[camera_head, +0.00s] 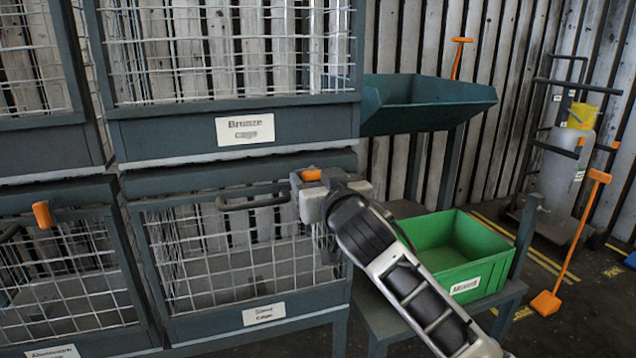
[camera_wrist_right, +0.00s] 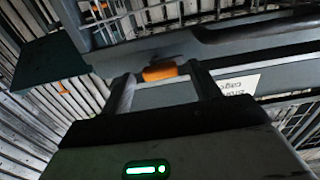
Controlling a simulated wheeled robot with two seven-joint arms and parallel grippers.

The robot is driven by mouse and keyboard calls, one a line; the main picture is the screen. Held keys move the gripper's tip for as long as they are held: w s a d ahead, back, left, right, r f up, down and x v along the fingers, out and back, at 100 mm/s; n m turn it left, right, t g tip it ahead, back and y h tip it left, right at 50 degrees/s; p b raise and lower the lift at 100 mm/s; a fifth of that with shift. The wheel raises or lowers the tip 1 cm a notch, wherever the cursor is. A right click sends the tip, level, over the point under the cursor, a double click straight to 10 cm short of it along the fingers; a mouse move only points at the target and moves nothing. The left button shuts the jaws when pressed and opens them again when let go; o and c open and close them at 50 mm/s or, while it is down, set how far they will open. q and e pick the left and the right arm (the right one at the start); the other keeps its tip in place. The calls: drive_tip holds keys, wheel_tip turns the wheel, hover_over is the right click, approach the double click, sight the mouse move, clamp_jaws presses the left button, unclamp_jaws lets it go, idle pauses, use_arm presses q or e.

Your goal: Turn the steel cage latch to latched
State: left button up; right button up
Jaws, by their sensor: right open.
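The steel cage (camera_head: 264,313) is the lower middle wire cage with a dark frame, a white label and a dark bar handle (camera_head: 252,198) on its front. Its orange latch (camera_head: 311,174) shows at the top right of the cage front, partly hidden by my right gripper (camera_head: 316,198). In the right wrist view the orange latch (camera_wrist_right: 160,72) lies between the two fingertips of the right gripper (camera_wrist_right: 162,82). The fingers are apart, one on each side of it; I cannot tell whether they touch it. My left gripper is out of view.
The bronze cage (camera_head: 190,135) is directly above. The aluminium cage (camera_head: 75,335), with its own orange latch (camera_head: 41,214), is at left. A green bin (camera_head: 460,258) stands on a stand right of my arm, below a dark teal tray (camera_head: 430,118). An orange-handled tool (camera_head: 572,250) stands farther right.

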drive_tip(key=c, duration=1)
